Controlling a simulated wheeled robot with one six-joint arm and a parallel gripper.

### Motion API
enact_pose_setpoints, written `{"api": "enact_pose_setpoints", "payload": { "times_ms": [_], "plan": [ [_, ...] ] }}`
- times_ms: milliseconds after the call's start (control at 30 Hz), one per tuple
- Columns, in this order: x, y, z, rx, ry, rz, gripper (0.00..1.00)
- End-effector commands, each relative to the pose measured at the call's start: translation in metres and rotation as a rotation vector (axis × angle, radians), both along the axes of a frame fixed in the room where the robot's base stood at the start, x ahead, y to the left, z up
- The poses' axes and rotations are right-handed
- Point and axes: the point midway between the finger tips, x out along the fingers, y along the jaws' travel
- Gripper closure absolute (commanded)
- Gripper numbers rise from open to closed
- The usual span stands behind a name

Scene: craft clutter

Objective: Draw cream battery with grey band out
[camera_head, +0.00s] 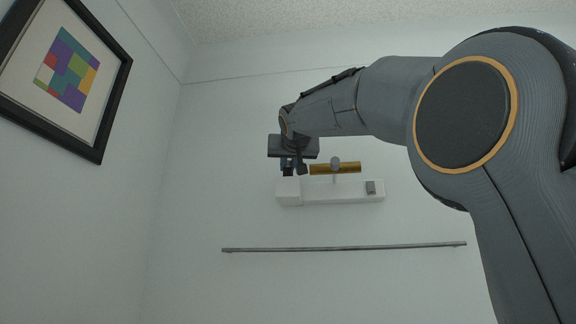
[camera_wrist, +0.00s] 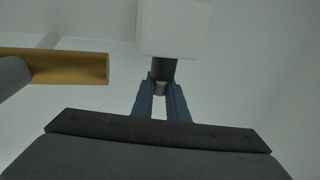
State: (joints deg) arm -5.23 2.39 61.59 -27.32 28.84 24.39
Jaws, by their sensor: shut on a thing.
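My gripper (camera_wrist: 160,100) is shut on the battery, with its two blue fingers either side of it. A small cream end of the battery (camera_wrist: 161,88) shows between the fingertips. A dark grey round section (camera_wrist: 162,70) lies between that end and the white block (camera_wrist: 174,28); I cannot tell whether it is the battery's band or part of a holder. The rest of the battery is hidden. In the head view my gripper (camera_head: 294,168) is just above the white block (camera_head: 288,191) at the left end of a white wall unit, and the battery cannot be made out.
A gold cylinder (camera_head: 335,168) on a grey mount is close to the right of my gripper; it shows at left in the wrist view (camera_wrist: 75,67). A small grey box (camera_head: 371,187) sits on the wall unit. A thin rail (camera_head: 345,247) runs below. A framed picture (camera_head: 68,70) hangs left.

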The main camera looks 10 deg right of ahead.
Motion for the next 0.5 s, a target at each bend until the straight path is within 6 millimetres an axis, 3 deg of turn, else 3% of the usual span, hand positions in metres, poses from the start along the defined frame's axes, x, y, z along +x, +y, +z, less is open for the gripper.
{"api": "enact_pose_setpoints", "payload": {
  "times_ms": [500],
  "plan": [
    [-0.0003, 0.0000, 0.0099, 0.000, -0.001, 0.000, 1.00]
  ]
}}
